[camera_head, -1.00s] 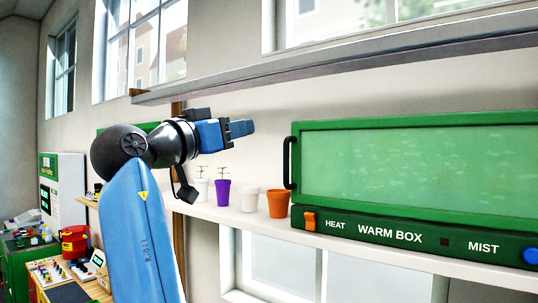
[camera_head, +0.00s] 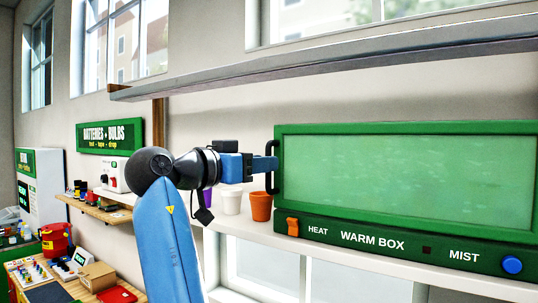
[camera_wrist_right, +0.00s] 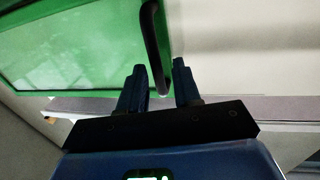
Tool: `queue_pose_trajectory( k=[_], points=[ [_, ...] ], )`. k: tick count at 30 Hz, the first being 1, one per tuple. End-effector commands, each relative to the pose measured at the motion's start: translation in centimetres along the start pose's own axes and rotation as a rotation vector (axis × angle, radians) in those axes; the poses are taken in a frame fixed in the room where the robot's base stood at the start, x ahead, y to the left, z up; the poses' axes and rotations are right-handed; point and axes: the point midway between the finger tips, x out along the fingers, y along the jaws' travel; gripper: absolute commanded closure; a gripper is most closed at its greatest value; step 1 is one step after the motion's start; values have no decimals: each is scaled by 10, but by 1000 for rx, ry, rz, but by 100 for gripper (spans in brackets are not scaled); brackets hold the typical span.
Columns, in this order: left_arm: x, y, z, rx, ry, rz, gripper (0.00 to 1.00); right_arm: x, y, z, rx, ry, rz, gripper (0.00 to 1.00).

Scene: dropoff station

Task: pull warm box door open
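The warm box (camera_head: 372,242) is a green case with a pale green window door (camera_head: 400,130); the door looks closed. Its black upright handle (camera_head: 270,180) is on the door's left edge. My right gripper (camera_head: 268,164) is at the handle, reaching it from the left. In the right wrist view the handle (camera_wrist_right: 153,40) runs down between the two blue fingers of the right gripper (camera_wrist_right: 159,70). The fingers are apart, with a gap visible beside the handle, so they are not shut on it. My left gripper is not in view.
The warm box stands on a white shelf (camera_head: 345,258), under a grey upper shelf (camera_head: 340,72). An orange pot (camera_head: 261,207) and a white pot (camera_head: 231,202) stand left of the box, below my gripper.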

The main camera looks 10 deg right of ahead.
Motion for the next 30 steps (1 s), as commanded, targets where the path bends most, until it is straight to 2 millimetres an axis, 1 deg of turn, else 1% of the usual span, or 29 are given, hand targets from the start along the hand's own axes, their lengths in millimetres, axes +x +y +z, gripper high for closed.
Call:
queue_pose_trajectory(
  k=[1, 3, 9, 19, 25, 26, 30],
  points=[
    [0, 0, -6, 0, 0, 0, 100, 7, 1, -3, 1, 1, 2, 68],
    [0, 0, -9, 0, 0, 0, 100, 15, 0, -2, -1, 1, 1, 68],
    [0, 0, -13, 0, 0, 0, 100, 27, 0, -1, 1, 1, -1, 68],
    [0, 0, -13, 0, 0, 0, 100, 29, 0, 0, 1, 1, -1, 68],
    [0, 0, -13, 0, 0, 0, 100, 29, 0, 0, 0, 1, -2, 98],
    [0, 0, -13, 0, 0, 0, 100, 29, 0, 0, 0, 1, -2, 100],
    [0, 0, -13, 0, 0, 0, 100, 29, 0, -1, 1, 2, -2, 100]
  ],
)
